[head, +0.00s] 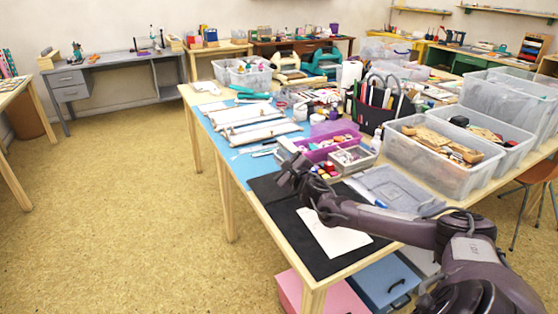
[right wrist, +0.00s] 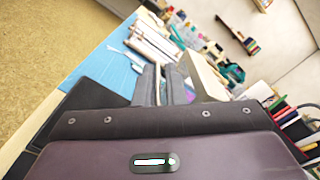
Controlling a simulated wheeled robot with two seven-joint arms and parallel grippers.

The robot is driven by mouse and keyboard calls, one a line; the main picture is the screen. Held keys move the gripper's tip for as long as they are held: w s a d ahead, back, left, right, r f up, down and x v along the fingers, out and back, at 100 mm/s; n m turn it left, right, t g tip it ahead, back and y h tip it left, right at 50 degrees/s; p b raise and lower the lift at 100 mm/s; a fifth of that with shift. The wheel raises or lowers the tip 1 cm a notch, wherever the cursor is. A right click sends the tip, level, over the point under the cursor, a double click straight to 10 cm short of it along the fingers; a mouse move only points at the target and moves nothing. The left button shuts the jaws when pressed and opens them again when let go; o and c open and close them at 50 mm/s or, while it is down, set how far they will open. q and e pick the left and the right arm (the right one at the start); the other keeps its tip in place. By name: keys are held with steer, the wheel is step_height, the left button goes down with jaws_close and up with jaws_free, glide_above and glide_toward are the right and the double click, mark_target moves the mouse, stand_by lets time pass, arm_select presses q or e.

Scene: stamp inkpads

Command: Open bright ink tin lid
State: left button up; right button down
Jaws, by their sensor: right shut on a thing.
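Small red and yellow pieces (head: 323,169) lie just right of the gripper in the head view. I cannot pick out the bright ink tin or its lid for certain; the gripper and arm cover part of that area. My left gripper is not in view.
The black mat (head: 279,190) lies at the front corner with a white sheet (head: 333,238). A purple tray (head: 335,131), a grey tray (head: 352,160) and a clear lid (head: 390,187) are close by. Clear bins (head: 437,172) crowd the right. Bare blue mat (head: 232,152) lies left of the gripper.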

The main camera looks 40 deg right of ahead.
steer(key=shift+s+d+f+g, duration=0.1)
steer(key=shift+f+g, duration=0.05)
steer(key=shift+f, duration=0.2)
steer(key=shift+s+d+f+g, duration=0.1)
steer(key=shift+f+g, duration=0.05)
steer(key=shift+f, duration=0.2)
steer(key=c, duration=1.6)
jaws_free()
steer(key=shift+s, duration=0.1)
steer(key=shift+s+a, duration=0.1)
steer(key=shift+s, duration=0.3)
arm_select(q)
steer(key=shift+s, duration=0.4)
arm_select(e)
steer(key=v, duration=0.6)
steer(key=shift+s+a+r, duration=0.15)
steer(key=shift+s+r, duration=0.25)
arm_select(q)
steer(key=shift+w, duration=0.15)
